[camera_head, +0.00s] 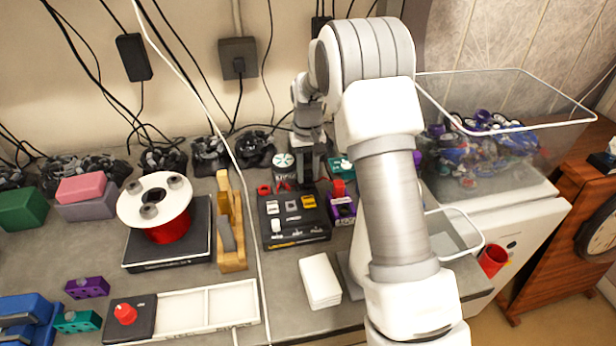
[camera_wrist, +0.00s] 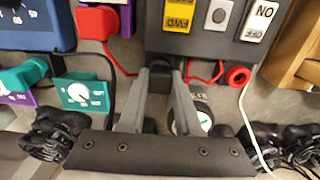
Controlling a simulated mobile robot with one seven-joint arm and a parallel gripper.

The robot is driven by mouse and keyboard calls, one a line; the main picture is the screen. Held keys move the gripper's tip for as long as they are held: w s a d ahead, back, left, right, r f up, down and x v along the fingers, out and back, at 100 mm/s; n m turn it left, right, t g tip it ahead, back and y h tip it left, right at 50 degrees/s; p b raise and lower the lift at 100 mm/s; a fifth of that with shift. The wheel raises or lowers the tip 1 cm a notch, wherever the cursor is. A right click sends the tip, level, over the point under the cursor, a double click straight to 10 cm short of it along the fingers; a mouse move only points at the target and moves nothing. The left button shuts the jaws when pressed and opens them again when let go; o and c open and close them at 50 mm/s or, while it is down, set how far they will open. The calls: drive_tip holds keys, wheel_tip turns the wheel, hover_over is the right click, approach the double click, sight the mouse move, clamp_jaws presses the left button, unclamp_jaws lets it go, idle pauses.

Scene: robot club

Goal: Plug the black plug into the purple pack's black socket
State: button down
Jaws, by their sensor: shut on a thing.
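My gripper (camera_wrist: 167,72) points down just behind the black switch box, shut on a small dark thing that looks like the black plug (camera_wrist: 166,62). The fingers and the dark box edge hide most of it. In the head view my gripper (camera_head: 309,178) is small and partly shaded. The purple pack (camera_head: 342,212) lies right of the switch box with a red plug (camera_head: 338,188) at its back end. It shows partly at the top of the wrist view (camera_wrist: 128,18). Its black socket cannot be made out. The held thing is apart from the pack.
The black switch box (camera_head: 295,218) stands beside the pack. A red wire and a red ring-shaped end (camera_wrist: 238,76) lie near my fingers. White cards (camera_head: 320,280) lie in front; a clear bin (camera_head: 500,150) stands right.

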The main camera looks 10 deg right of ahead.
sight(308, 173)
drive_tip(key=shift+r+p, duration=0.8)
drive_tip(key=shift+r, duration=0.35)
idle(0.5)
drive_tip(key=shift+r+p, duration=1.15)
drive_tip(key=shift+r, duration=0.6)
drive_tip(key=c, duration=1.1)
unclamp_jaws()
clamp_jaws()
drive_tip(key=shift+s, duration=0.1)
